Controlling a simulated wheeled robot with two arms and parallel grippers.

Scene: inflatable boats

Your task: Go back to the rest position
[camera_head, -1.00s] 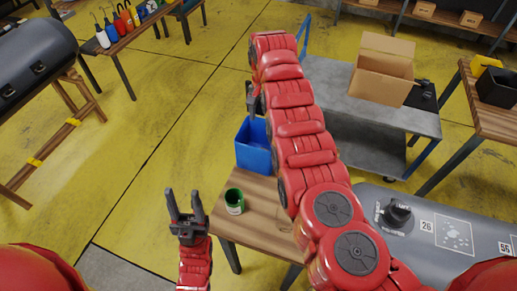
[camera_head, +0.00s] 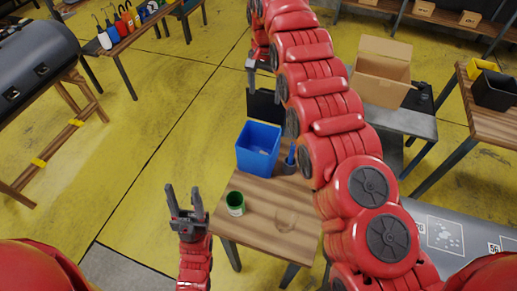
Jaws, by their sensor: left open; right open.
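My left gripper (camera_head: 186,212) points upward at the lower middle of the head view. Its two dark fingers are apart, with nothing between them. It is left of the small wooden table and apart from the green can. My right arm runs from the lower right up to the top middle. Its gripper (camera_head: 262,68) hangs near the top, above and beyond the blue bin, with nothing seen in it. The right arm hides part of the table and the grey surface behind.
A wooden table (camera_head: 262,215) holds a green can (camera_head: 235,203), a blue bin (camera_head: 258,148) and a blue-handled item (camera_head: 290,158). A cardboard box (camera_head: 382,75) stands on a grey cart at right. Yellow floor is open at left.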

